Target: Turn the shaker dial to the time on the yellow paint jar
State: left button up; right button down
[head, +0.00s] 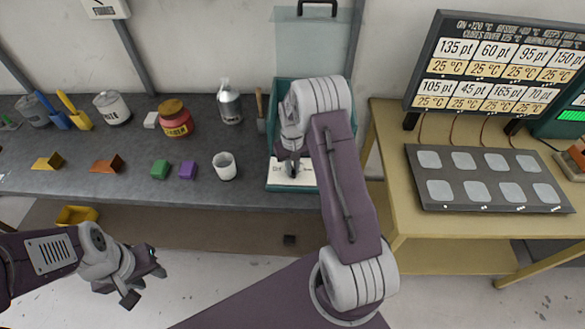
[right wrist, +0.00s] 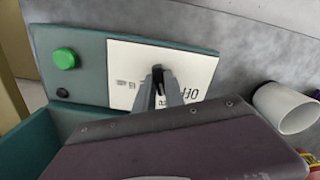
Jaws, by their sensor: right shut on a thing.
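The teal shaker (head: 276,184) stands at the right end of the dark bench, largely hidden behind my right arm in the head view. In the right wrist view its white dial plate (right wrist: 200,62) shows partly covered printing, including "OFF". My right gripper (right wrist: 160,88) is shut on the small black dial (right wrist: 158,73) in the plate. My left gripper (head: 143,278) is open and empty in front of the bench.
A green button (right wrist: 65,58) sits on the shaker panel beside the dial plate. A tan table (head: 440,232) with a display board (head: 500,65) is at right.

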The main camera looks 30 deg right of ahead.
jog(key=shift+w+r, duration=0.25)
jog(key=shift+w, duration=0.05)
jog(key=c, duration=1.6)
grip_release()
jog(key=shift+o, duration=0.8)
jog(key=shift+s+f, duration=0.1)
notch_tip(320, 180, up, 9)
jog(key=b, duration=0.1)
